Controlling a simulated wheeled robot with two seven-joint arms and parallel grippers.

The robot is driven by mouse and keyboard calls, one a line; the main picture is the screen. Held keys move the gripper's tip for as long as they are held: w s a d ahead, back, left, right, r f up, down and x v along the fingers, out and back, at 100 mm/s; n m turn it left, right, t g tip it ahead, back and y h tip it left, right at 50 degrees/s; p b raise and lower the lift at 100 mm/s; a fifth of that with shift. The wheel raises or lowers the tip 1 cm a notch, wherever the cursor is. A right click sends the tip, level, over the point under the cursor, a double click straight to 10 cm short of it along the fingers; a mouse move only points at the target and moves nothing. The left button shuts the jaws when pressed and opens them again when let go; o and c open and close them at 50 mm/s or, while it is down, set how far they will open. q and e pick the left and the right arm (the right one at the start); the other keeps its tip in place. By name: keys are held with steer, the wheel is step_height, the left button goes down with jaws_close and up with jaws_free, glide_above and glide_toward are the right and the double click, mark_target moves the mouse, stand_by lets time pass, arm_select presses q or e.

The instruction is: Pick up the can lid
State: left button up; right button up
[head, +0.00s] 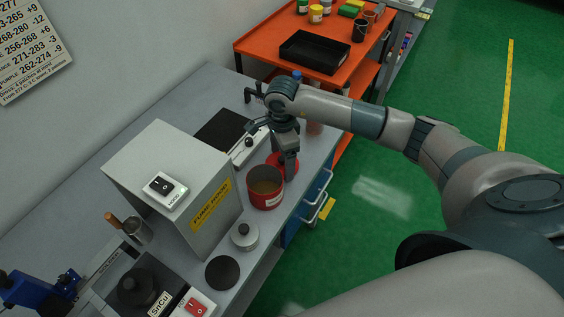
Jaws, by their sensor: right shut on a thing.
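The red can (267,199) stands open on the grey bench, with brownish contents showing inside. A red can lid (275,160) shows just behind the can, partly hidden by my gripper. My right gripper (290,168) points down behind the can and is shut on the lid at its fingertips. I cannot tell whether the lid still touches the bench. My left gripper is not in view.
A grey box labelled as a fume hood (150,205) stands left of the can. A small metal pot (245,236) and a dark disc (222,273) are in front. An orange cart (262,45) with a black tray (314,52) stands behind.

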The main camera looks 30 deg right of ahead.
mark_target(282, 158)
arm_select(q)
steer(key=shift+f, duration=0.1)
arm_select(e)
steer(key=shift+r, duration=0.1)
steer(key=shift+r+b, duration=0.5)
step_height(282, 158, up, 2)
steer(key=shift+w+r+b, duration=0.1)
steer(key=shift+r+b, duration=0.05)
steer(key=shift+b, duration=0.6)
arm_select(q)
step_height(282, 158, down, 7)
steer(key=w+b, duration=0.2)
steer(key=b, duration=0.2)
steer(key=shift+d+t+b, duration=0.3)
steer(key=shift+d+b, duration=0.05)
steer(key=shift+b, duration=0.05)
arm_select(e)
steer(key=s+d+r, duration=0.6)
steer(key=d+r, duration=0.1)
steer(key=d, duration=0.3)
steer(key=shift+r, duration=0.25)
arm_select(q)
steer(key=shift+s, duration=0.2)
